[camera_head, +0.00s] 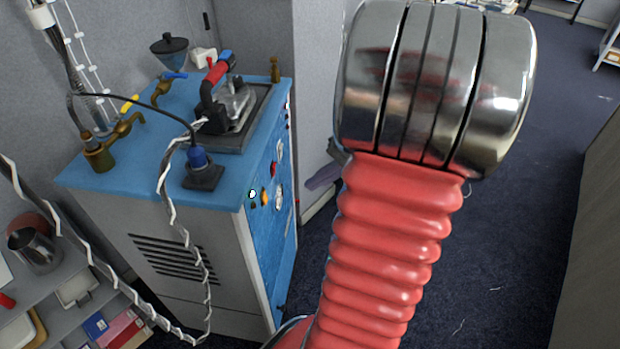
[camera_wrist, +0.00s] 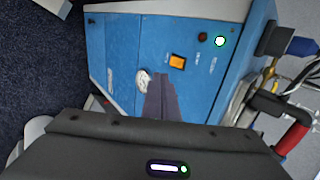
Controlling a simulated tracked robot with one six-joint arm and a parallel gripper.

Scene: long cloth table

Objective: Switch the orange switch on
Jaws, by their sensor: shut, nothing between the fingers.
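The orange switch (camera_wrist: 177,62) is a small square on the blue front panel (camera_wrist: 120,50) of a machine. In the head view it is a small orange spot (camera_head: 265,199) near the panel's top left. My gripper (camera_wrist: 161,78) is shut and empty in the wrist view, with its grey-purple fingers pointing toward the panel, just below the switch in the picture. I cannot tell whether they touch the panel. In the head view, the fingertips (camera_head: 322,177) show right of the machine, and my red arm covers the rest. The switch's position is too small to read.
A lit white-green round lamp (camera_wrist: 220,41) and a dark red button (camera_wrist: 203,37) sit beside the switch. A pale round knob (camera_wrist: 142,80) is near my fingers. An iron (camera_head: 233,100) and brass taps lie on the blue top. Cables hang at the left; carpet is clear at the right.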

